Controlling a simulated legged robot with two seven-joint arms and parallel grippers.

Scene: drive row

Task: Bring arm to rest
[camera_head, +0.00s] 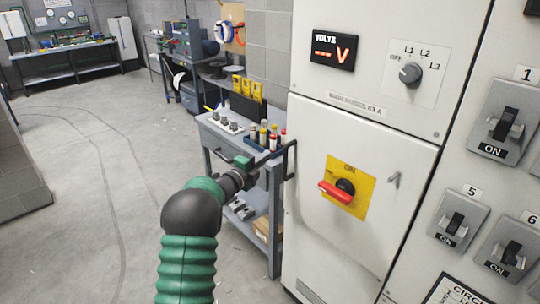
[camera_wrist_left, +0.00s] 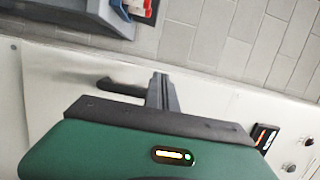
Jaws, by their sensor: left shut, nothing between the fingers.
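My left arm comes up from the bottom of the head view, and its gripper (camera_head: 250,174) is in front of the grey cart, left of the white cabinet (camera_head: 350,140). In the left wrist view the gripper's fingers (camera_wrist_left: 162,92) are together with nothing between them, beyond the green gripper body (camera_wrist_left: 140,150). In the head view the fingers are small and hard to make out. My right gripper is not in view.
The cabinet carries a red rotary handle (camera_head: 335,193), a selector knob (camera_head: 410,73) and breaker switches (camera_head: 503,124). The cart (camera_head: 268,205) holds yellow and red-topped items. A dark bar handle (camera_head: 291,160) stands between cart and cabinet. Open floor (camera_head: 90,180) lies left.

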